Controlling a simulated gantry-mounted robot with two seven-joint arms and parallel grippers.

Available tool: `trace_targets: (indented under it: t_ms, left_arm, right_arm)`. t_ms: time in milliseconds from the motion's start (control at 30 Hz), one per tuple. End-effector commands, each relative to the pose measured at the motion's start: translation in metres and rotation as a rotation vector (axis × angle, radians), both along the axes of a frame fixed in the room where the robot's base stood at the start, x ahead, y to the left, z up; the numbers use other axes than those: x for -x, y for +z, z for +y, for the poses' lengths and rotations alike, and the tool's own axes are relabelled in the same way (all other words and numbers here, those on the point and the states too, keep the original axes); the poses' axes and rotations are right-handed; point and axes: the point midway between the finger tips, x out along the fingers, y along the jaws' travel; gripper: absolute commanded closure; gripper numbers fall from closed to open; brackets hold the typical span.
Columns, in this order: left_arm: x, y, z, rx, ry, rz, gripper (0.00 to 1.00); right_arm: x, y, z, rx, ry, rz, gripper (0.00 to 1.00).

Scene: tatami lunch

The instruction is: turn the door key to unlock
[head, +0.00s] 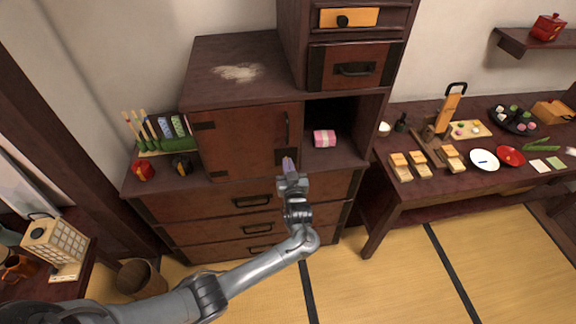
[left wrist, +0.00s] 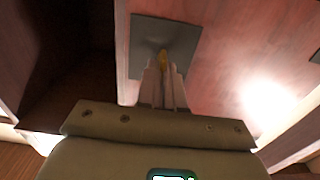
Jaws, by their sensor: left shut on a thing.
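The cabinet door (head: 240,140) is dark reddish wood, closed, with a vertical handle at its upper right. In the left wrist view a dark square lock plate (left wrist: 184,38) sits on the door's face. My right gripper is not in view.
Right of the door is an open compartment with a pink box (head: 324,139). Drawers (head: 250,222) lie below. A red pot (head: 144,171) and several brushes stand left on the ledge. A table (head: 465,185) with dishes and wooden blocks is at right.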

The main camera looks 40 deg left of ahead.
Motion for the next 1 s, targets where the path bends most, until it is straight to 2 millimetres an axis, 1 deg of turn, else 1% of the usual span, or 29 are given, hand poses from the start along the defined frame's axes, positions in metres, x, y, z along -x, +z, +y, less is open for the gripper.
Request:
trace_targets:
  t_ms: [167,367,700,1000]
  left_arm:
    - [0.0,0.002,0.0,-0.04,0.001,0.049,1.0]
    - [-0.001,0.003,-0.001,-0.129,0.002,0.15,1.0]
    - [-0.003,0.002,-0.002,-0.34,0.001,0.388,1.0]
    - [-0.005,0.0,-0.003,-0.528,0.0,0.602,1.0]
  right_arm:
    - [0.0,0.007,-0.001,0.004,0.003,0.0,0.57]
    - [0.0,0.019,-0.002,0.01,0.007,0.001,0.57]
    - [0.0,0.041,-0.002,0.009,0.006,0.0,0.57]
    - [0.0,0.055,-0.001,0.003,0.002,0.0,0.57]
